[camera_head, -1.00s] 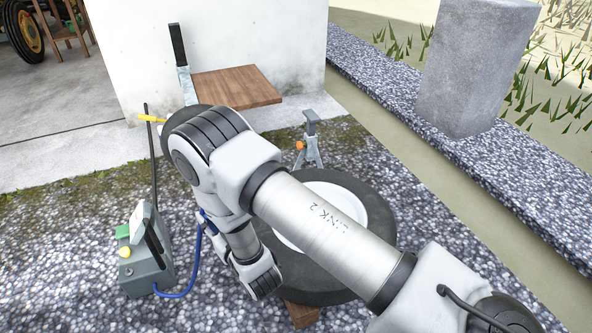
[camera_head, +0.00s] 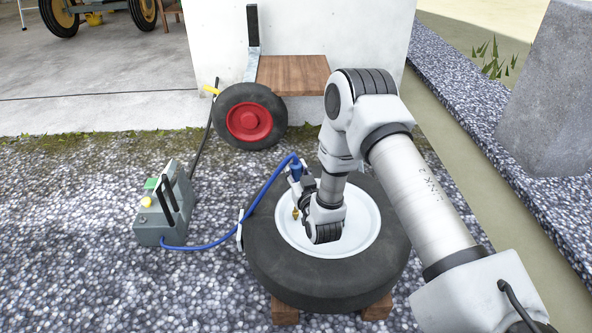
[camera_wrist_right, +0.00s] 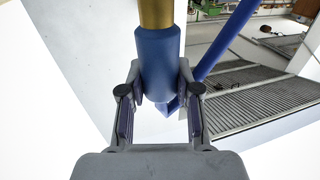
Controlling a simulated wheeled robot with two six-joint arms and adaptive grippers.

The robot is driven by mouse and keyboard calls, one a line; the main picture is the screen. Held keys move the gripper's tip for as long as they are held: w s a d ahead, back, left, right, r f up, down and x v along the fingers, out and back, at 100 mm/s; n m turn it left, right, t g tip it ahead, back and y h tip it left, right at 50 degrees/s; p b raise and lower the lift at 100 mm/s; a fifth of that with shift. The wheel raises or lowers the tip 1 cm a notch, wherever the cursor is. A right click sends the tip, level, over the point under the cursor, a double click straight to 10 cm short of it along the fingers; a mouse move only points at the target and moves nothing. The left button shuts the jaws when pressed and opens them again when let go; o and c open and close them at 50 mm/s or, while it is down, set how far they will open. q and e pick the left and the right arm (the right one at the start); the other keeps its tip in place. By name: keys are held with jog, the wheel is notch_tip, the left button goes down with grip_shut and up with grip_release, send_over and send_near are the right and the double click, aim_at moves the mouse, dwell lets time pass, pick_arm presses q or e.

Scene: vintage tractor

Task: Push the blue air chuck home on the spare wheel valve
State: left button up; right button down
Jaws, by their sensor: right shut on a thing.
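My right gripper (camera_head: 301,187) is shut on the blue air chuck (camera_head: 295,172), above the left part of the spare wheel's white rim (camera_head: 365,238). The chuck's brass end (camera_head: 295,213) points down toward the rim. In the right wrist view the fingers (camera_wrist_right: 158,105) clasp the blue chuck body (camera_wrist_right: 158,62), with its brass part (camera_wrist_right: 156,13) at the top edge. The spare wheel's black tyre (camera_head: 325,284) lies flat. I cannot make out the valve or tell whether the brass end touches it. My left gripper is not in view.
A blue hose (camera_head: 262,197) runs from the chuck to a grey-green compressor (camera_head: 158,222) at the left. A red-hubbed wheel (camera_head: 249,121) and wooden board (camera_head: 293,75) stand behind. Wooden blocks (camera_head: 285,312) lie under the tyre. A concrete post (camera_head: 553,95) stands right.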

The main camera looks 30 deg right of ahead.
jog(key=shift+f+b, duration=1.55)
jog(key=shift+f, duration=0.95)
jog(key=shift+f+b, duration=0.9)
jog(key=shift+f, duration=0.7)
jog(key=c, duration=0.7)
grip_release()
jog(key=shift+r, duration=0.1)
notch_tip(320, 180, up, 10)
jog(key=shift+f, duration=0.1)
